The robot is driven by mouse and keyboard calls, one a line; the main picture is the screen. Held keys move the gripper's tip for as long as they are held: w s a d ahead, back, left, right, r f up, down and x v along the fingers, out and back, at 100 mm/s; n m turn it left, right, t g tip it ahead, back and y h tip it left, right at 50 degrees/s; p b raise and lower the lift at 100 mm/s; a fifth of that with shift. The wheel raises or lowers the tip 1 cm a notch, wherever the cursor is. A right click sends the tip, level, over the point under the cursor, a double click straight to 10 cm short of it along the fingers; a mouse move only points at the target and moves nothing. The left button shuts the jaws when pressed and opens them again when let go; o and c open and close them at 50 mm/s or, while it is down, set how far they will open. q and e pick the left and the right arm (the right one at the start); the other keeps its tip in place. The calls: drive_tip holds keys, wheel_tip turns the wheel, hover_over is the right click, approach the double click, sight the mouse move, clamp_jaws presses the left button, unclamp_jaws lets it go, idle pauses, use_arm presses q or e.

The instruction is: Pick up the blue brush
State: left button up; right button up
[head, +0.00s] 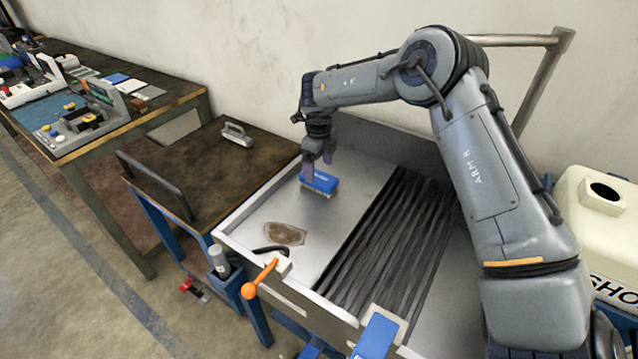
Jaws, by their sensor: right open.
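The blue brush (321,185) has a blue back and pale bristles that face down. It is in the metal sink tray (262,222), on the tray's left part near the back. My right gripper (319,170) is directly above the brush, pointing down with its fingers at the brush's blue back. The fingers are open. Whether they touch the brush, and whether its bristles rest on the tray floor, I cannot tell at this size. My left gripper is not in view.
A brown stain (285,233) and a black handle-like piece (270,251) lie near the tray's front. Dark ribbed strips (390,235) cover its middle. A brown side table (205,165) with a grey-handled tool (237,134) stands left. A white tank (595,215) stands right.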

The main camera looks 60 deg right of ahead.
sight(319, 177)
drive_tip(key=f, duration=0.1)
drive_tip(key=f+b, duration=0.1)
drive_tip(key=f, duration=0.2)
drive_tip(key=shift+s+a+f, duration=0.15)
drive_tip(key=shift+a+f, duration=0.1)
drive_tip(key=shift+f, duration=0.05)
drive_tip(key=c, duration=1.1)
